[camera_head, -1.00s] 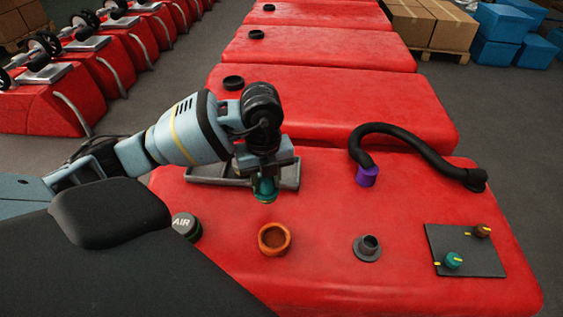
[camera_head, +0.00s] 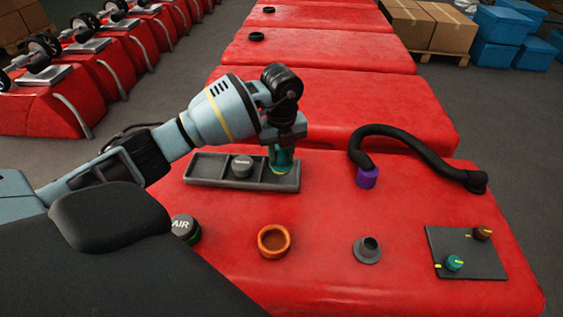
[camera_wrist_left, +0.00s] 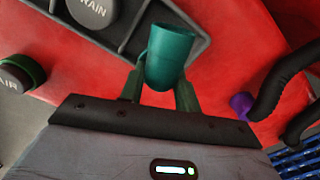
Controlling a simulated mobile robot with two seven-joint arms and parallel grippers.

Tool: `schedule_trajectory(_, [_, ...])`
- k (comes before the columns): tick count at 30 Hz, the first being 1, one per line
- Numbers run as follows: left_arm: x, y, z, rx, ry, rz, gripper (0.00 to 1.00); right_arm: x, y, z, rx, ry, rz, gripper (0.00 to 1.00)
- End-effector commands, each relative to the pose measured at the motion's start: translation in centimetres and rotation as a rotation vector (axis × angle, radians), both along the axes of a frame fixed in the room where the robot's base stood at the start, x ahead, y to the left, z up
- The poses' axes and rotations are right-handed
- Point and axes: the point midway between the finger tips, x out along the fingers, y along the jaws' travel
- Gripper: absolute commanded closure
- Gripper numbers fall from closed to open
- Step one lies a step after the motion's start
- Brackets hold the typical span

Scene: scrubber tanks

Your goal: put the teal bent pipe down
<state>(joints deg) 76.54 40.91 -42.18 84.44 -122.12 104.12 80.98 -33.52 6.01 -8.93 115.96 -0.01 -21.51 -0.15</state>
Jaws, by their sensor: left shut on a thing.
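The teal bent pipe (camera_head: 279,158) is held upright in my left gripper (camera_head: 283,148), over the right-hand compartment of the grey tray (camera_head: 205,180). In the left wrist view the teal bent pipe (camera_wrist_left: 169,58) sits between the two fingers of my left gripper (camera_wrist_left: 160,88), with the tray (camera_wrist_left: 205,20) just beyond it. Whether the pipe's lower end touches the tray floor I cannot tell. A grey cap (camera_head: 242,166) stands in the middle compartment; the left compartment is empty. My right gripper is not in view.
On the red tank top (camera_head: 320,200) stand an AIR cap (camera_head: 186,229), an orange ring (camera_head: 274,241), a grey port (camera_head: 367,249) and a panel with knobs (camera_head: 465,252). A black hose (camera_head: 410,142) with a purple end (camera_head: 367,177) lies at the right.

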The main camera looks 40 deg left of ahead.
Motion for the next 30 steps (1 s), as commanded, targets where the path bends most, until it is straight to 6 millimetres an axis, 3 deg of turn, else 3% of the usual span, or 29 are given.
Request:
schedule_trajectory(8, [0.2,0.0,-3.3,-0.001,0.001,0.000,1.00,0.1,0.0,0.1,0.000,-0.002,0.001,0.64])
schedule_trajectory(20, [0.2,0.1,-3.8,0.000,0.000,0.000,1.00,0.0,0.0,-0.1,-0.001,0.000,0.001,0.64])
schedule_trajectory(21, [0.2,0.1,-3.9,0.000,0.000,0.000,0.65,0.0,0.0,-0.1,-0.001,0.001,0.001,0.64])
schedule_trajectory(26, [0.2,0.1,-3.9,0.000,0.000,0.000,0.46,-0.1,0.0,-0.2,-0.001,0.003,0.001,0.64])
schedule_trajectory(30, [0.2,0.1,-3.9,0.000,0.000,0.000,0.46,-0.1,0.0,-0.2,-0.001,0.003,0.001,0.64])
